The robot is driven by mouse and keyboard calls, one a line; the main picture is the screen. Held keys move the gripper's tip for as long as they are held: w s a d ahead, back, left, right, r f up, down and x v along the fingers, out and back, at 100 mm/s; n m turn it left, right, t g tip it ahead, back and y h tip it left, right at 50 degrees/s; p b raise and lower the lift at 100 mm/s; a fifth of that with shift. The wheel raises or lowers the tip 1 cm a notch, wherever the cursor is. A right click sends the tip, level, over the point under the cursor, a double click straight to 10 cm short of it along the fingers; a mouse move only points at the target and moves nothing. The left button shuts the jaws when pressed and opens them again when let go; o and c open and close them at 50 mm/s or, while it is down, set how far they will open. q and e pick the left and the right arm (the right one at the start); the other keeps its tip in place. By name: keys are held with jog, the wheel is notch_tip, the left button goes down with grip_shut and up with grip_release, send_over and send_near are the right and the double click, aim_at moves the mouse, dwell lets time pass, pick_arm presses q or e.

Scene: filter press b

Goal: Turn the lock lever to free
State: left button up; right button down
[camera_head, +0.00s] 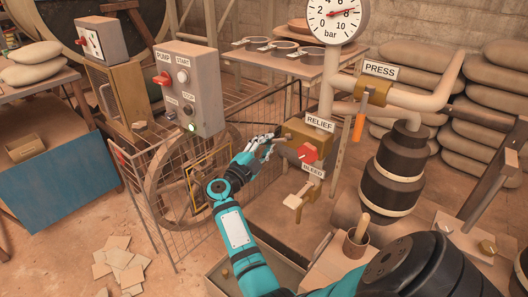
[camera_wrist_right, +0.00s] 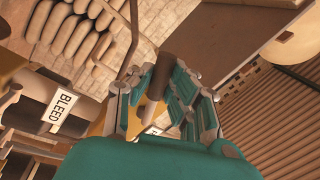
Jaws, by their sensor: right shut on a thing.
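My right gripper (camera_head: 258,147) is at the left side of the brass relief valve block (camera_head: 296,134), which carries a red knob (camera_head: 308,153). In the right wrist view, its fingers (camera_wrist_right: 163,88) are shut around a brown rod-like handle (camera_wrist_right: 162,66). I take this for the lock lever. Its far end sticks out past the fingers, and its lower part is hidden among them. In the head view the fingers cover most of it, so I cannot tell its angle. My left gripper is not in view.
The bleed valve's pale handle (camera_head: 296,201) hangs just below. The grey pump control box (camera_head: 190,86) and a spoked wheel (camera_head: 165,180) in a wire guard are left of my gripper.

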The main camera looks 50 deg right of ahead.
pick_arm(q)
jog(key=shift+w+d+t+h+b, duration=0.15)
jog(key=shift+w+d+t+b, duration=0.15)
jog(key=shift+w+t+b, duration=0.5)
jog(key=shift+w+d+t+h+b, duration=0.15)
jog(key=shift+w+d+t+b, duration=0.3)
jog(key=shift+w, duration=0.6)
pick_arm(e)
jog(key=shift+w+r+m+g+h, duration=0.1)
jog(key=shift+r+m+g, duration=0.25)
jog(key=shift+m, duration=0.8)
jog(key=shift+w+r+m+g+h, duration=0.15)
jog(key=shift+r+m, duration=0.35)
jog(key=shift+m, duration=0.6)
jog(key=shift+w+r+m+g+h, duration=0.1)
jog(key=shift+r+m+g, duration=0.25)
jog(key=shift+m, duration=0.8)
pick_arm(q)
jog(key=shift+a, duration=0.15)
pick_arm(e)
jog(key=c, duration=1.2)
grip_release()
jog(key=shift+r, duration=0.1)
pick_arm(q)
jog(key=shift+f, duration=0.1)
